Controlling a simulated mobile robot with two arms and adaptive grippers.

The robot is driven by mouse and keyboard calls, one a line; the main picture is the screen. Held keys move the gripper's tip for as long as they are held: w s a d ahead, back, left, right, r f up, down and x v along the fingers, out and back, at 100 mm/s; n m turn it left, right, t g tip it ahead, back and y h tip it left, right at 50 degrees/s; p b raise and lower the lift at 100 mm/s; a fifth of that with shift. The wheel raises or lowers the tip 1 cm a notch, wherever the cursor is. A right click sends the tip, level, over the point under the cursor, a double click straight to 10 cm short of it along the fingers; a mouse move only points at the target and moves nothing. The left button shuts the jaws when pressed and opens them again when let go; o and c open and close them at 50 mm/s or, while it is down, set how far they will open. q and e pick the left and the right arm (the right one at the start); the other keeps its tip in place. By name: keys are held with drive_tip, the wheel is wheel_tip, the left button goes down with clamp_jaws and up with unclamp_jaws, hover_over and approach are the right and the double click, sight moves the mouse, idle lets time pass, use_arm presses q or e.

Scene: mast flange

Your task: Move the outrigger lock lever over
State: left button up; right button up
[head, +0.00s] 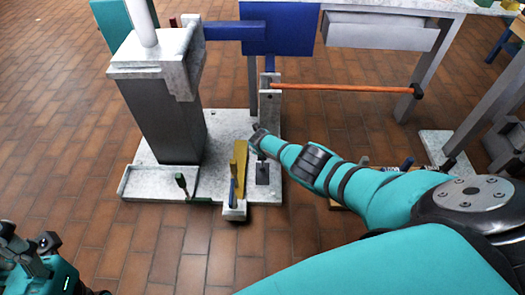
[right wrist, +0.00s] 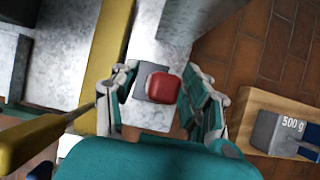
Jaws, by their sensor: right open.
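A red knob (right wrist: 163,88) on a grey block-like part (right wrist: 147,112) shows in the right wrist view, probably the end of the lock lever. My right gripper (right wrist: 165,100) is open, with one finger on each side of the knob; I cannot tell whether they touch it. In the head view my right gripper (head: 258,138) is above the front right of the grey base plate (head: 213,125), beside a yellow upright part (head: 239,160), and the knob is hidden there. My left gripper (head: 30,243) is at the lower left, fingers apart and empty, away from the plate.
A thick grey mast (head: 163,120) stands on the plate. An orange bar (head: 345,88) with a black end crosses behind my right arm. A 500 g weight (right wrist: 283,133) sits on a wooden tray (right wrist: 260,103) to the right. The tiled floor in front is clear.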

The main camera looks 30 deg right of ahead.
drive_tip(key=shift+r, duration=0.15)
drive_tip(key=shift+s+r, duration=0.15)
drive_tip(key=shift+r, duration=0.3)
drive_tip(key=v, duration=1.1)
drive_tip(key=shift+a+f, duration=0.15)
